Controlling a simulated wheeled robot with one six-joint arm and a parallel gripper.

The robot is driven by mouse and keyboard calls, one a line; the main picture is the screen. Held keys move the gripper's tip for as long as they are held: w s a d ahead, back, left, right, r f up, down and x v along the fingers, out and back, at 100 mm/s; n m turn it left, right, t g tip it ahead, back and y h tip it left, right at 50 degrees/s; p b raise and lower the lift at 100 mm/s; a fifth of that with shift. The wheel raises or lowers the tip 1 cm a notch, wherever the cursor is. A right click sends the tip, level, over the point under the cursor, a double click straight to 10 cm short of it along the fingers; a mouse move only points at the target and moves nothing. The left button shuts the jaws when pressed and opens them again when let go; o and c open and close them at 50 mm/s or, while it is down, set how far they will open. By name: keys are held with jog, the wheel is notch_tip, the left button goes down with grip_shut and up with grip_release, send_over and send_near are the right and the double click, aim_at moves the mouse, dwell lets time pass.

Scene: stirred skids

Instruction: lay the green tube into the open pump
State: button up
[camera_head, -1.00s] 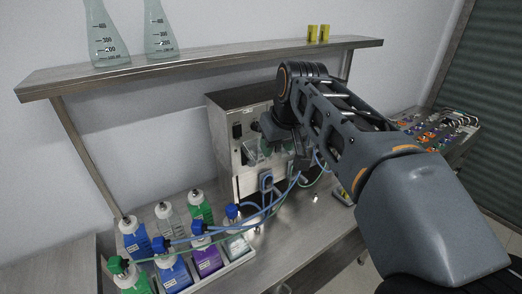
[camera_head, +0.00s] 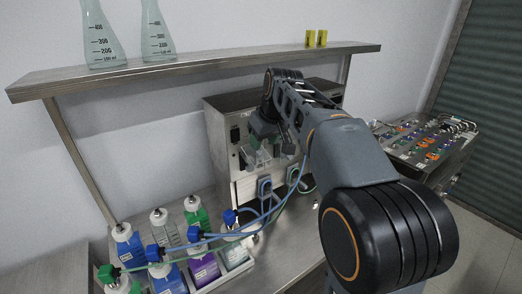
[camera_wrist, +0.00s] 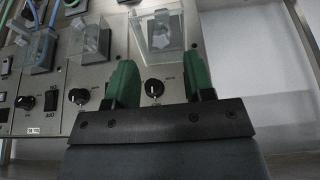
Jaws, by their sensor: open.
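My gripper (camera_wrist: 158,82) has green-padded fingers that stand apart with nothing between them. It faces the steel pump cabinet (camera_wrist: 215,20); in the head view my arm hides much of the cabinet's right front. In the wrist view a pump (camera_wrist: 163,32) with a clear cover and a pale rotor sits just beyond the fingers, with no tube visible in it. Two more clear covers stand to its left. The green tube (camera_head: 135,268) runs from a green-capped bottle towards the cabinet front, beside blue tubes. I cannot tell its free end.
A white tray of capped bottles (camera_head: 204,268) stands on the bench at lower left. A shelf (camera_head: 200,68) with two flasks runs above the cabinet. Knobs and switches (camera_wrist: 51,100) sit on the panel near the fingers. A cluttered side table (camera_head: 425,140) is at right.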

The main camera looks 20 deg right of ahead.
aim_at(260, 152)
jog(key=shift+x, duration=2.3)
grip_shut()
